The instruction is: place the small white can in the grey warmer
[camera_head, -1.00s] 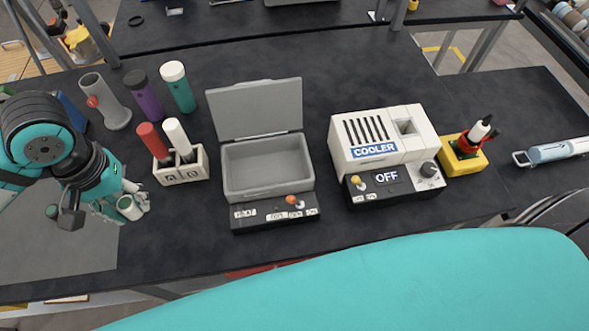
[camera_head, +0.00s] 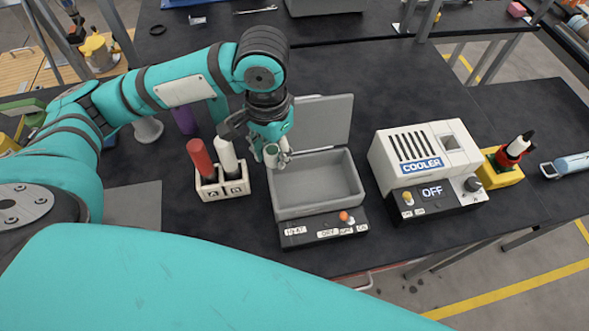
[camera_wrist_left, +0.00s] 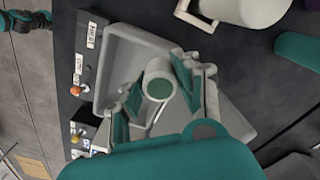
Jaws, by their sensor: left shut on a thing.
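The grey warmer (camera_head: 316,205) stands in the middle of the dark table with its lid (camera_head: 338,112) raised at the back. Its tray looks empty, and it also shows in the left wrist view (camera_wrist_left: 113,62). My left gripper (camera_head: 277,156) is shut on the small white can (camera_head: 270,150), at the warmer's back left side. The can appears above the warmer's tray.
The white cooler (camera_head: 415,155), reading OFF, stands to the right of the warmer. A white holder (camera_head: 222,189) with a red (camera_head: 201,158) and a white cylinder (camera_head: 227,155) stands close on the left. A yellow tool stand (camera_head: 503,172) is further right.

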